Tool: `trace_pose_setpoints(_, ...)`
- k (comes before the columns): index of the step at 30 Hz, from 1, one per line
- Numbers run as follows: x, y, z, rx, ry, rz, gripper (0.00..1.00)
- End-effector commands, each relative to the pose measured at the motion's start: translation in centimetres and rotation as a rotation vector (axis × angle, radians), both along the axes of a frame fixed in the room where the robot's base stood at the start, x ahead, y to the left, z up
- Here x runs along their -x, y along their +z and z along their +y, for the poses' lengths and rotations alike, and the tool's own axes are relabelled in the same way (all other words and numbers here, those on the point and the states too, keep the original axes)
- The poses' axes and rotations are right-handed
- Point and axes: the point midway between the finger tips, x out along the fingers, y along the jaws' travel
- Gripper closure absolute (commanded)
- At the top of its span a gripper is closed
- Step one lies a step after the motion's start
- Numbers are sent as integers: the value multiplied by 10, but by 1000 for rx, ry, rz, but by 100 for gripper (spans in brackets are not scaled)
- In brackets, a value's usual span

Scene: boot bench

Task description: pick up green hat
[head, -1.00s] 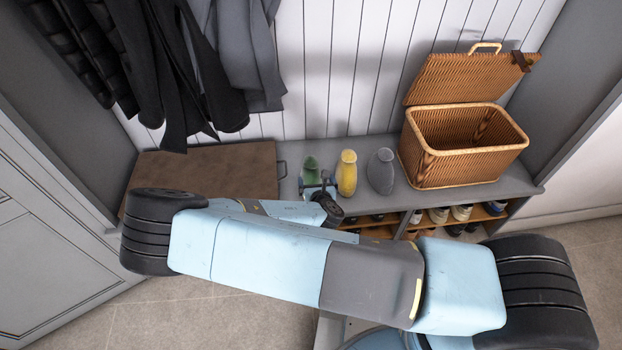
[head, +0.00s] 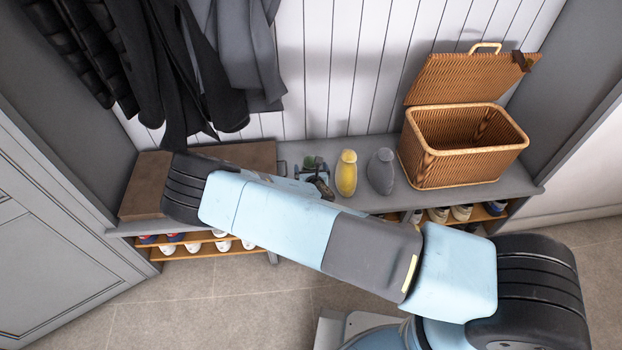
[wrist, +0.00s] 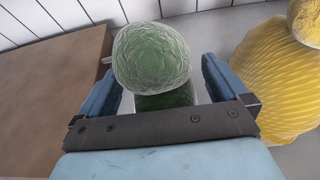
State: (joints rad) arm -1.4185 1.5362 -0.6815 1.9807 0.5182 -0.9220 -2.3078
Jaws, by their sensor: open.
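The green hat (wrist: 152,57) shows in the wrist view as a rounded knit top above a darker green part. It stands between the two fingers of my gripper (wrist: 160,85), which is open, with a gap visible on each side of the hat. In the head view a little of the green hat (head: 312,162) shows on the bench, left of the yellow one. My gripper (head: 315,174) is around it there, and my arm and wrist hide most of it.
A yellow hat (head: 346,173) stands close right of the green one, with a grey one (head: 381,171) beyond it. An open wicker basket (head: 464,150) is at the bench's right. A brown board (head: 148,185) lies at left. Dark coats (head: 205,70) hang above.

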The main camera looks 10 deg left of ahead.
Motion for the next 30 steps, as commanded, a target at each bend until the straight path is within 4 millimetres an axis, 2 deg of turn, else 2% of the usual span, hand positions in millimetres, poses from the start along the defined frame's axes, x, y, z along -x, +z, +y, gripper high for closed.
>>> trace_pose_setpoints(7,-1,0,0,0,0,1,2)
trace_pose_setpoints(30,0,0,0,0,0,0,75)
